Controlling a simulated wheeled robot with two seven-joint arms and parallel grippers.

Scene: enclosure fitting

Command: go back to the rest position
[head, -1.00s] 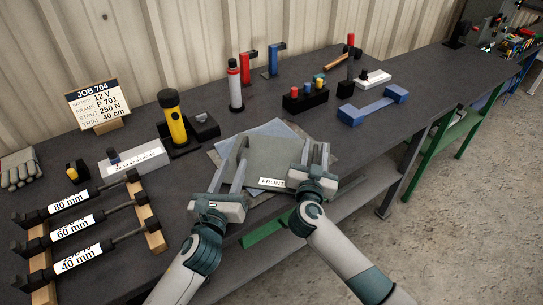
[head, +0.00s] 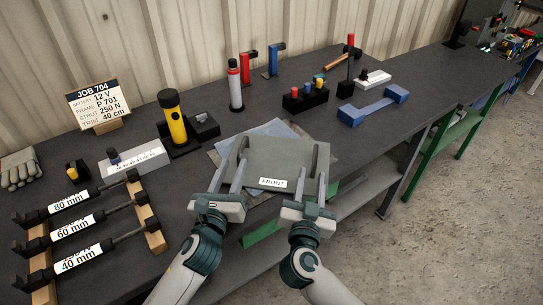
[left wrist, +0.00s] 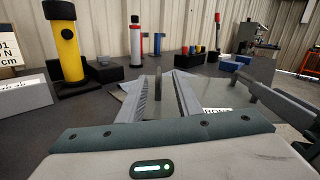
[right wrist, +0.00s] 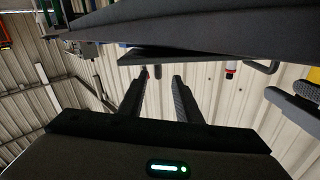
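My right gripper (head: 313,174) is at the panel's right front edge, fingers apart. Whether either gripper touches the panel is unclear.
A yellow flashlight (head: 174,118), a white-grey block (head: 138,158) and a rack of labelled struts (head: 80,222) stand to the left. A blue bracket (head: 372,106) and a bit holder (head: 305,97) are behind right. Open floor lies right of the bench.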

